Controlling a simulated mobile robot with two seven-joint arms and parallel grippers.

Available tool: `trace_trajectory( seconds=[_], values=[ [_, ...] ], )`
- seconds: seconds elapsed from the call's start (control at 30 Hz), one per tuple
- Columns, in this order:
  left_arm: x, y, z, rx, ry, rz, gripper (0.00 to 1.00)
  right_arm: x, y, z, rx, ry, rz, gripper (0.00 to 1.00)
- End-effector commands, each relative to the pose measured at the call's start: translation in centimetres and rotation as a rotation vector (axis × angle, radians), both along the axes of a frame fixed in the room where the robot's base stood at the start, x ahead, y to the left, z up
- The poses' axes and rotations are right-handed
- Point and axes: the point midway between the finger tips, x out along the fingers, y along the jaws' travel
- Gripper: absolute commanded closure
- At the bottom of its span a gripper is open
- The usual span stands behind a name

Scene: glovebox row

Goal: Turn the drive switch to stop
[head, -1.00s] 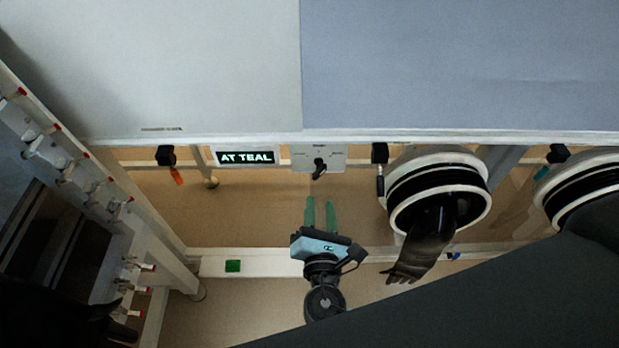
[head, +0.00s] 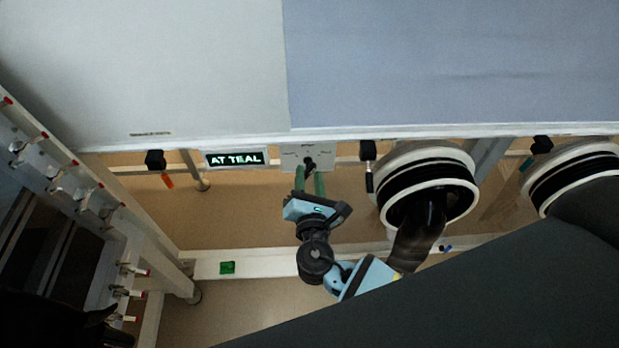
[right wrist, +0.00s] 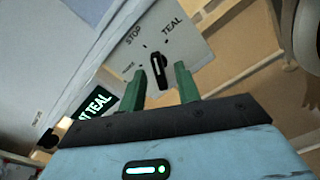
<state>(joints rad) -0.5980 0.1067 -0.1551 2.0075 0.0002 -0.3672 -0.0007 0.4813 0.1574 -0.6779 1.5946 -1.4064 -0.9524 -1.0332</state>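The drive switch (head: 309,163) is a black knob on a pale plate (head: 291,157) under the cabinet's front edge. In the right wrist view, the knob (right wrist: 157,70) has a white mark, and the plate shows the labels STOP and TEAL plus a smaller one I cannot read. The lit sign (head: 236,159) beside it reads AT TEAL. My right gripper (head: 309,178) is open, its green fingers pointing at the knob. In the wrist view the fingertips (right wrist: 160,75) stand on either side of the knob; contact cannot be told.
A round glove port (head: 468,198) with a hanging black glove is right of the plate; another port (head: 540,191) stands farther right. Black handles (head: 367,151) hang along the edge. A white rail with a green block (head: 227,267) runs below. Valves with red tips line the left.

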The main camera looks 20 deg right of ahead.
Motion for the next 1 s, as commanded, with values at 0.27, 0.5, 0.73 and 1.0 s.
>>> trace_trajectory(
  seconds=[0.27, 0.5, 0.73, 1.0],
  values=[
    [0.3, 0.1, 0.0, 0.001, -0.004, -0.001, 0.67, 0.0, 0.0, 0.0, 0.000, 0.000, 0.000, 0.99],
    [0.5, 0.1, 0.1, 0.002, -0.009, -0.001, 0.67, 0.0, 0.0, 0.0, -0.006, 0.002, 0.000, 1.00],
    [1.2, 0.1, 1.2, 0.002, -0.027, -0.001, 0.67, 0.0, 0.0, 0.3, -0.075, 0.020, -0.001, 1.00],
    [1.8, 0.2, 3.1, 0.003, -0.052, 0.000, 0.67, 0.1, 0.0, 0.5, -0.249, 0.067, -0.001, 1.00]
  ],
)
